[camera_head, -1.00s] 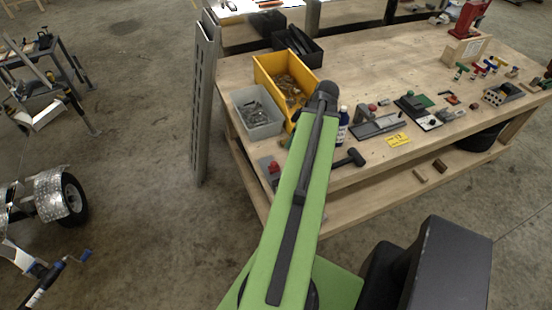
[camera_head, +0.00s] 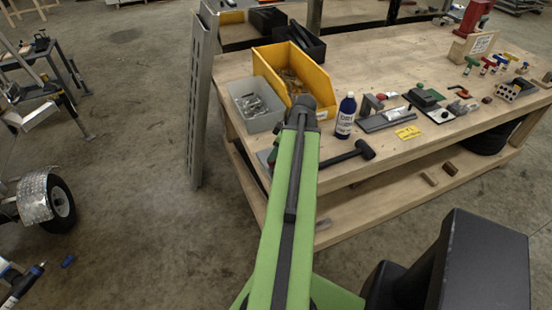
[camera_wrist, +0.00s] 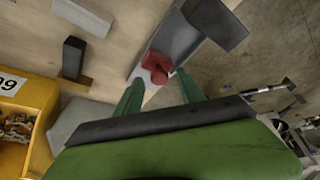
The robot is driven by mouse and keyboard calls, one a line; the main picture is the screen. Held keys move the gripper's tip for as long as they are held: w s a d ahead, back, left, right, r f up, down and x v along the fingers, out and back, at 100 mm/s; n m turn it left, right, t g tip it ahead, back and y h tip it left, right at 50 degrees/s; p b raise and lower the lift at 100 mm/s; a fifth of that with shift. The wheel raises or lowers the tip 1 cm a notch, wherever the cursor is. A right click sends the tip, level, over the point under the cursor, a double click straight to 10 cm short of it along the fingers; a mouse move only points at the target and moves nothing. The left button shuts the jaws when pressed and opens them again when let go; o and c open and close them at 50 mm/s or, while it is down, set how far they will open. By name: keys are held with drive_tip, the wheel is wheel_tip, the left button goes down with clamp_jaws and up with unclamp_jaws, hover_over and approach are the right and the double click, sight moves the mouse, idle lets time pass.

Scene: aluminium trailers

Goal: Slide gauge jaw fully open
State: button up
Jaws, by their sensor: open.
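In the wrist view, a grey channel-shaped fixture, apparently the gauge (camera_wrist: 181,40), lies on the wooden bench with a red knob (camera_wrist: 157,64) on it. A dark block (camera_wrist: 214,22) stands at its upper right end. My gripper (camera_wrist: 160,88) is open; its two green fingers point toward the fixture, one on each side of the red knob in the picture. Contact cannot be told. In the head view my arm hides the gripper, and only a grey bit of the fixture (camera_head: 264,156) shows beside the arm.
A yellow bin (camera_head: 318,78) and a grey bin (camera_head: 268,122) stand beside my arm on the bench. A grey metal post (camera_head: 197,110) stands left of the bench.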

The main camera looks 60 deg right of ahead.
drive_tip(key=shift+f, duration=0.15)
drive_tip(key=shift+c, duration=0.3)
clamp_jaws()
drive_tip(key=shift+d, duration=0.1)
idle(1.1)
